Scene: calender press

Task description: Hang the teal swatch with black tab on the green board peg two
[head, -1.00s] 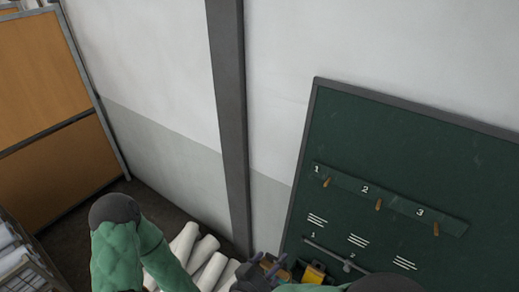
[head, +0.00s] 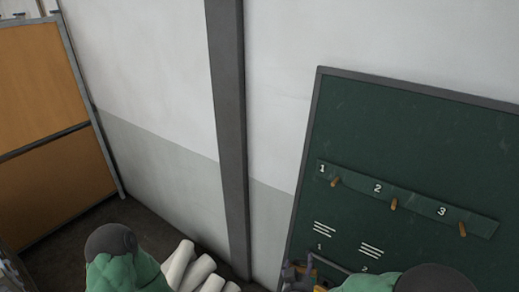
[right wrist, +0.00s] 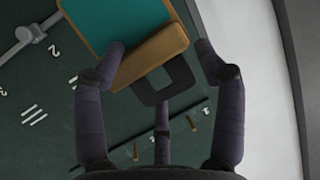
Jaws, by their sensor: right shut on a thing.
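The teal swatch (right wrist: 115,20) shows in the right wrist view, with a tan bar along its edge and a black tab (right wrist: 165,80) shaped like a loop. My right gripper (right wrist: 162,68) is shut on it, with a finger on either side of the tan bar. In the head view the right gripper (head: 297,274) is partly cut off at the bottom edge, low by the board's left side. The green board (head: 420,130) carries peg one (head: 335,182), peg two (head: 394,204) and peg three (head: 462,229), all bare. My left gripper is out of view.
A dark post (head: 228,130) stands on the pale wall left of the board. White rolls (head: 190,268) lie low in the middle. An orange panel (head: 45,120) stands at the left. A grey rail (right wrist: 35,32) is on the board below the pegs.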

